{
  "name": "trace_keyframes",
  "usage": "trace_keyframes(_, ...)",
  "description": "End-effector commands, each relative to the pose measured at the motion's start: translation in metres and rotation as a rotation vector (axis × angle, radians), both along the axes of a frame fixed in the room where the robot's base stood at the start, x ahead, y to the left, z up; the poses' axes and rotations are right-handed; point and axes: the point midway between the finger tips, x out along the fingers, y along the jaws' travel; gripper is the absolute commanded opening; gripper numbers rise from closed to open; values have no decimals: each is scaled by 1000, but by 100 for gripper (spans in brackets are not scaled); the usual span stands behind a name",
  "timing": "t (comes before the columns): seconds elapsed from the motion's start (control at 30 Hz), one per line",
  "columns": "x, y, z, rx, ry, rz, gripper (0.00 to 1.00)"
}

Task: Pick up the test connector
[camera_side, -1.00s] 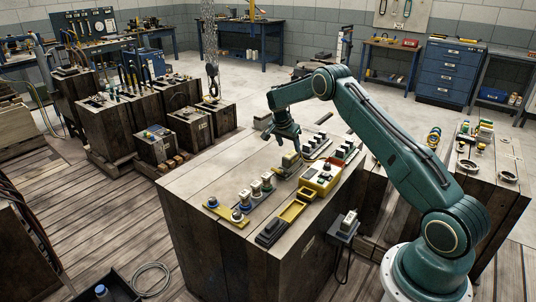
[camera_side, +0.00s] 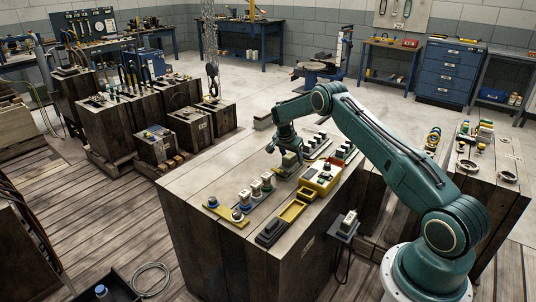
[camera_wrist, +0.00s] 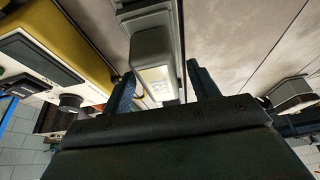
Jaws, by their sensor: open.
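A grey block-shaped piece, which looks to be the test connector (camera_side: 290,160), stands upright on a dark base on the wooden bench top. In the wrist view the connector (camera_wrist: 153,50) shows a pale label on its face and lies between my two fingers. My gripper (camera_side: 283,148) is open and pointing down, right at the top of the connector in the side view. In the wrist view the gripper (camera_wrist: 158,85) has one finger on each side of it, with gaps visible. Whether a finger touches it cannot be told.
A yellow tester (camera_side: 322,178) with a knob stands close to the right of the connector; it fills the wrist view's left (camera_wrist: 75,35). The bench's left side is clear.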

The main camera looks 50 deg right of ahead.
Motion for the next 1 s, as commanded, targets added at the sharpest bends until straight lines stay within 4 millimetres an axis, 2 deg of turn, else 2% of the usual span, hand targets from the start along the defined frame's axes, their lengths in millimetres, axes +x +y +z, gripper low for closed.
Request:
trace_keyframes(0.57,0,-1,-3,1,0,1,60)
trace_keyframes(0.83,0,-1,-3,1,0,1,7)
trace_keyframes(0.87,0,-1,-2,-1,-1,0,4)
trace_keyframes(1.0,0,-1,-2,-1,-1,0,4)
